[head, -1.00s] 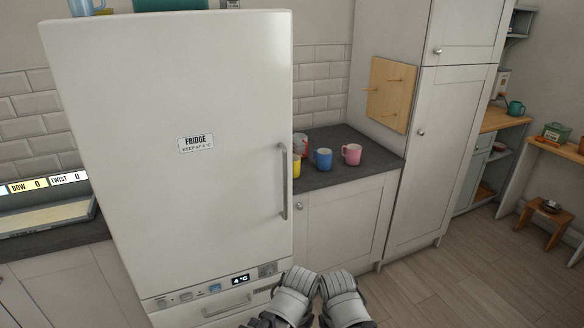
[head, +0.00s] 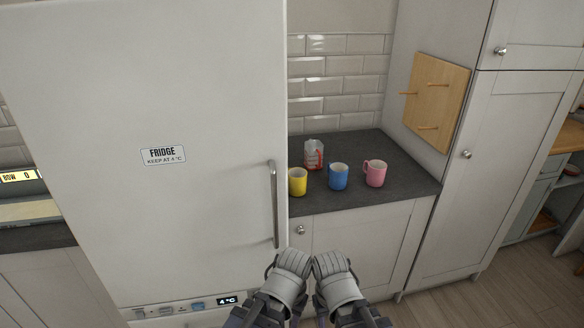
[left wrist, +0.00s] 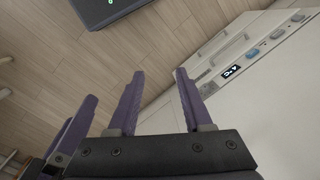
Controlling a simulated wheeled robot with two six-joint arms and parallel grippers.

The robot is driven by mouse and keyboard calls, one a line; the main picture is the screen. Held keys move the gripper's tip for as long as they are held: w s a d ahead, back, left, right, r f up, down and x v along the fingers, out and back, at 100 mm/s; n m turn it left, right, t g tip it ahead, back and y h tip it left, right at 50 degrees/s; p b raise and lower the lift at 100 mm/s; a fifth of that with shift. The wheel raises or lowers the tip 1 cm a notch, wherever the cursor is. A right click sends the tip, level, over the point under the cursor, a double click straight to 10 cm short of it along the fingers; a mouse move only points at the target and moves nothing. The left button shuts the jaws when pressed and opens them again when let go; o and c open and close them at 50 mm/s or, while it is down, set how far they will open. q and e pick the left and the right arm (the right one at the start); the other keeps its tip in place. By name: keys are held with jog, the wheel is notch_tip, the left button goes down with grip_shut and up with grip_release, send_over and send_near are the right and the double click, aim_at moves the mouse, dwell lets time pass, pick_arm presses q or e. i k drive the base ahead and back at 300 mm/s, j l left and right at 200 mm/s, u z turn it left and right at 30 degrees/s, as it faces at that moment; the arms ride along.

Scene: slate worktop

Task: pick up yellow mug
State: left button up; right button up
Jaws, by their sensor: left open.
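The yellow mug (head: 298,183) stands upright on the slate worktop (head: 365,144), close to the fridge's right edge in the head view. I cannot make out its handle. A blue mug (head: 338,177) and a pink mug (head: 375,174) stand to its right. My left gripper (left wrist: 159,73) shows in the left wrist view with purple fingers apart and nothing between them, over the floor beside the fridge front. Another purple finger (left wrist: 76,128) at the left there looks like part of my right gripper. Its jaw state is hidden. My arms are low at the bottom centre of the head view, apart from the mugs.
A tall white fridge (head: 150,220) with a vertical handle (head: 274,205) fills the left. A small red-and-white bag (head: 313,154) stands behind the mugs. A wooden peg board (head: 436,95) hangs on the tall cabinet at right. The worktop's front right is clear.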

aim_at(297, 176)
jog(key=i+l+u, duration=0.25)
jog(key=i+l, duration=0.2)
jog(key=l, duration=0.2)
jog(key=i+l+u, duration=0.15)
jog(key=l, duration=0.2)
jog(key=i+l+u, duration=0.1)
jog(key=i+l, duration=0.15)
jog(key=l, duration=0.15)
jog(key=i+l+u, duration=0.15)
jog(key=l, duration=0.2)
